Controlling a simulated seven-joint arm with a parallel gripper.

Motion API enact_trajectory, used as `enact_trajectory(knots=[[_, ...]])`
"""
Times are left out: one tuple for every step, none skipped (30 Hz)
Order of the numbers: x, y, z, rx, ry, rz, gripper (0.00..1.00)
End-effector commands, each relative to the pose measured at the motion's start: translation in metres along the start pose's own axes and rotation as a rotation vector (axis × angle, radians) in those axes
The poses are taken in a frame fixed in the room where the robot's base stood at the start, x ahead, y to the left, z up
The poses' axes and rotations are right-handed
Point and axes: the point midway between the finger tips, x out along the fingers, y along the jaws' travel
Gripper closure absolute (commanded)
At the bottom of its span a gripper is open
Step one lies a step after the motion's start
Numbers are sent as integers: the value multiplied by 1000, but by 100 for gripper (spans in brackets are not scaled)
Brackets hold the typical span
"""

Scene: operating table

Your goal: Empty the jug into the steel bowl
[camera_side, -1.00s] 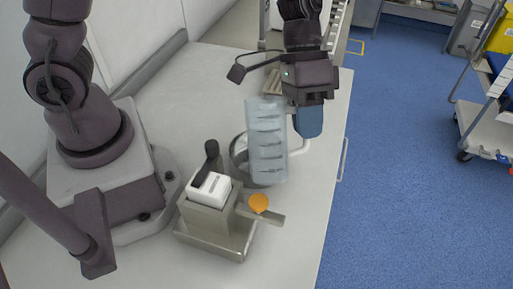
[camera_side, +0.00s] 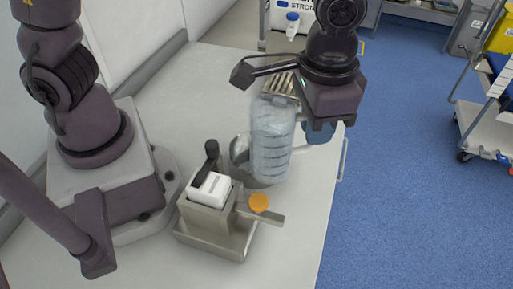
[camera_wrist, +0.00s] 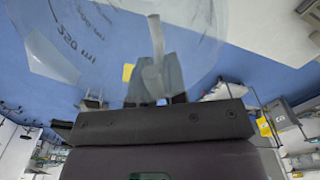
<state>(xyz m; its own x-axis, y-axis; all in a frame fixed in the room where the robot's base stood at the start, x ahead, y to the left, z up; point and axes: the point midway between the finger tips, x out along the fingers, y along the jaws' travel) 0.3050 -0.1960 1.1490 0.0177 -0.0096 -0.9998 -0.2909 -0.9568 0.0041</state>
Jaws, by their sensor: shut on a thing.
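The clear jug (camera_side: 272,140) with dark graduation marks is held above the table, close to upright, in the side view. My gripper (camera_side: 318,130) is shut on the jug's handle at its right side. In the wrist view the jug (camera_wrist: 90,40) fills the top, with its handle (camera_wrist: 153,70) between my fingers (camera_wrist: 155,85). The steel bowl (camera_side: 240,150) stands on the table behind and left of the jug, which hides most of it. I cannot tell how much the jug holds.
A metal holder (camera_side: 215,225) with a white block (camera_side: 210,188) and an orange round piece (camera_side: 258,203) stands in front of the bowl. A ribbed tray (camera_side: 280,86) lies behind the jug. The table (camera_side: 290,250) is clear at the front right.

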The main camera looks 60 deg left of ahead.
Motion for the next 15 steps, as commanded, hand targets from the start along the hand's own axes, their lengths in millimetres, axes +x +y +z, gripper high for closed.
enact_trajectory(knots=[[-1,1,0,3,3,-3,100],[-1,1,0,2,5,-4,100],[-1,1,0,2,6,-5,100],[-1,1,0,1,6,-5,100],[-1,0,0,1,5,-5,100],[-1,0,0,1,5,-4,100],[-1,0,0,1,5,-4,100],[-1,0,0,1,5,-4,100],[-1,0,0,0,4,-2,100],[-1,0,0,0,4,1,100],[0,0,0,-1,3,5,100],[0,-1,0,-1,2,12,100],[0,-2,0,-1,1,19,100],[1,-2,0,-1,1,25,100],[2,-3,1,-1,0,38,100]])
